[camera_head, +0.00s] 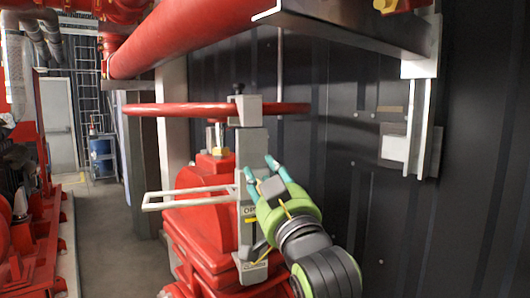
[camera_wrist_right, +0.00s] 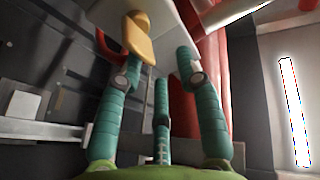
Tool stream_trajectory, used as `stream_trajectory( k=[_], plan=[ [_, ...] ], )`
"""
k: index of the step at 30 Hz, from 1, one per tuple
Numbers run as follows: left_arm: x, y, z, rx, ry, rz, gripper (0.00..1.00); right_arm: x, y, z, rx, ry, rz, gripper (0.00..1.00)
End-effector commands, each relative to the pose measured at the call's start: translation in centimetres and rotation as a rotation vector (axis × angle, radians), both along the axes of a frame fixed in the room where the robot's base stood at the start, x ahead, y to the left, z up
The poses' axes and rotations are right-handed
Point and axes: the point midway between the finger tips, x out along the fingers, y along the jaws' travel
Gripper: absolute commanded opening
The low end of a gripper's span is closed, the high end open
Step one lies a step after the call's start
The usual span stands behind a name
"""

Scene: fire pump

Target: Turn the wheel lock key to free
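The red handwheel (camera_head: 165,109) lies level at the top of the red valve. A tall grey wheel lock (camera_head: 251,142) stands upright across its rim, with a black knob on top. The brass-yellow key (camera_wrist_right: 138,38) shows in the right wrist view, at the upper left by one fingertip; I cannot tell whether they touch. It is hidden in the head view. My right gripper (camera_head: 259,168) is at the front of the lock, its teal fingers pointing up and spread apart. The spread fingers also show in the right wrist view (camera_wrist_right: 161,70). My left gripper is out of view.
A pale bar handle (camera_head: 185,203) sticks out to the left of the lock. The red valve body (camera_head: 205,230) is below. A thick red pipe (camera_head: 180,40) and a metal bracket (camera_head: 350,32) are overhead. A dark panel wall (camera_head: 345,200) stands close on the right. Floor is clear on the left.

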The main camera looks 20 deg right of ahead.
Motion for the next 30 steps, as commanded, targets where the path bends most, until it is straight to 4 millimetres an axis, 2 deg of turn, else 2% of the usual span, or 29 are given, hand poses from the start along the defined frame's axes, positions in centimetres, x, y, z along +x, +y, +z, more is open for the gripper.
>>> stream_trajectory(
  k=[1,6,12,30],
  plan=[
    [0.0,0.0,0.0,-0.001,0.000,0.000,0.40,-0.1,0.0,1.2,0.002,-0.006,0.001,0.36],
    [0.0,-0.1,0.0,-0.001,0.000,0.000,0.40,-0.1,0.0,4.1,0.002,-0.004,0.001,0.36],
    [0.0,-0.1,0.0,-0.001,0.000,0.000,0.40,0.0,0.0,6.1,0.001,-0.002,-0.001,0.36],
    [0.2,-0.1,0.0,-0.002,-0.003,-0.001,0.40,0.0,0.0,6.4,0.001,-0.001,0.000,0.36]
  ],
)
